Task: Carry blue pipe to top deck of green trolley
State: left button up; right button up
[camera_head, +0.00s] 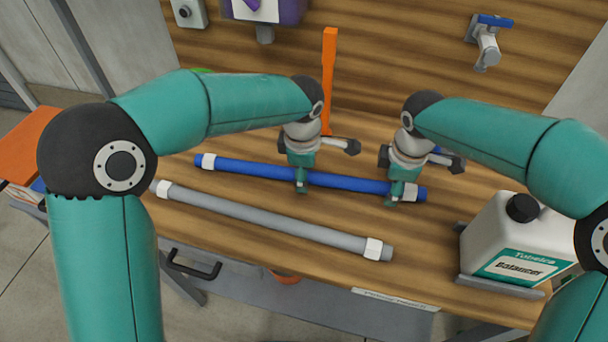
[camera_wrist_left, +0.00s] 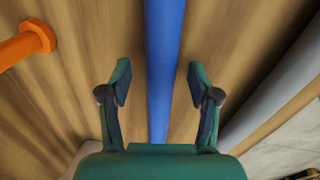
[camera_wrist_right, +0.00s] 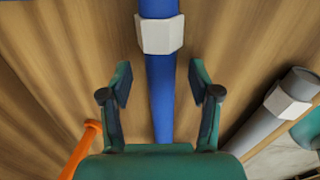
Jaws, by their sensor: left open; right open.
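The blue pipe (camera_head: 245,171) lies across the wooden bench, with a white collar near each end. My left gripper (camera_head: 301,188) is over the pipe's middle. In the left wrist view its open fingers (camera_wrist_left: 160,82) stand on either side of the blue pipe (camera_wrist_left: 162,60), with gaps. My right gripper (camera_head: 396,198) is over the pipe near its right collar. In the right wrist view its open fingers (camera_wrist_right: 160,85) straddle the blue pipe (camera_wrist_right: 160,95), with the white collar (camera_wrist_right: 160,34) just beyond. No green trolley can be made out for certain.
A grey pipe (camera_head: 270,219) with white collars lies in front of the blue one. A white canister (camera_head: 508,240) stands at the bench's right. An orange upright bar (camera_head: 329,80) stands behind the left gripper. A tap (camera_head: 487,42) is on the wooden back wall.

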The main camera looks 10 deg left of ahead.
pick_arm(q)
jog(key=shift+f, duration=0.55)
pick_arm(e)
jog(key=shift+f, duration=0.5)
pick_arm(q)
grip_shut()
pick_arm(e)
grip_shut()
pick_arm(q)
jog(key=shift+w+r, duration=0.1)
